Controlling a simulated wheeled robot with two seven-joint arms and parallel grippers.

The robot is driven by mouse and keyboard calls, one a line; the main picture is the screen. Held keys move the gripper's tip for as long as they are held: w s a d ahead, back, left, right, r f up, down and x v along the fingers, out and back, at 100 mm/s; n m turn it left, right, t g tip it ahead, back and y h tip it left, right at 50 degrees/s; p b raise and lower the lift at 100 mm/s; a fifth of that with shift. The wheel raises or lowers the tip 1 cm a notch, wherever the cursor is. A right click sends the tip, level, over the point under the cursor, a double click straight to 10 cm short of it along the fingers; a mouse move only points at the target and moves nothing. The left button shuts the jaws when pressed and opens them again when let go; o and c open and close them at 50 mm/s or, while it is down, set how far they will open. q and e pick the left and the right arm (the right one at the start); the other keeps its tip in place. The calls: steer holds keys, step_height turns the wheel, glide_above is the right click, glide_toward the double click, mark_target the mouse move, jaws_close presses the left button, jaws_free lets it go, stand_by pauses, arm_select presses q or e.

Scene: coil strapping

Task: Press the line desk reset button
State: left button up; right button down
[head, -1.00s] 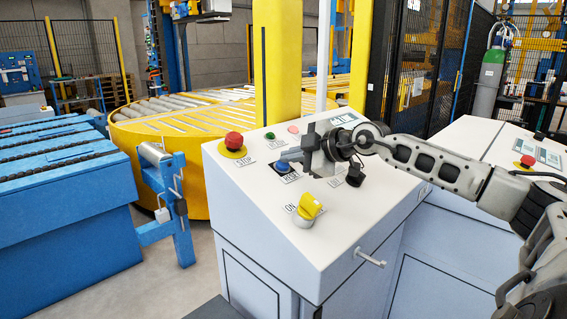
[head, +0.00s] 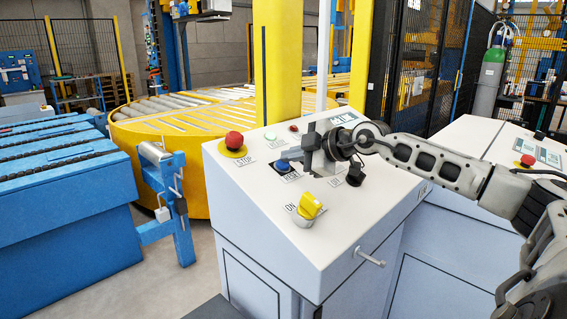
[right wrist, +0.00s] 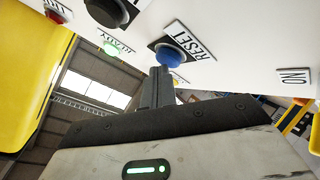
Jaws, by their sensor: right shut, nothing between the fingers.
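The reset button (head: 283,165) is a blue round button on a black plate, on the sloped top of the white line desk (head: 245,195). It also shows in the right wrist view (right wrist: 173,55), beside its RESET label. My right gripper (head: 306,157) is shut and empty, just right of the button in the head view. In the right wrist view its fingertips (right wrist: 158,72) are close to the button's edge; I cannot tell whether they touch it. My left gripper is not in view.
A red stop button (head: 234,141), a yellow switch (head: 309,205), a green READY lamp (right wrist: 110,48) and a red lamp (head: 293,128) sit on the same panel. A black knob (right wrist: 112,10) is near the blue button. A second desk (head: 470,140) stands at right.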

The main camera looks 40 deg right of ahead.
steer(key=shift+s+r, duration=0.2)
steer(key=shift+r, duration=0.3)
steer(key=shift+s+d+r+b, duration=0.1)
steer(key=shift+s+r+b, duration=0.2)
steer(key=shift+r, duration=0.5)
steer(key=shift+s+a+r+b, duration=0.1)
steer(key=shift+s+r+b, duration=0.2)
steer(key=shift+r, duration=0.5)
steer(key=shift+s+d+r+b, duration=0.15)
steer(key=shift+s+r, duration=0.2)
steer(key=shift+r, duration=0.45)
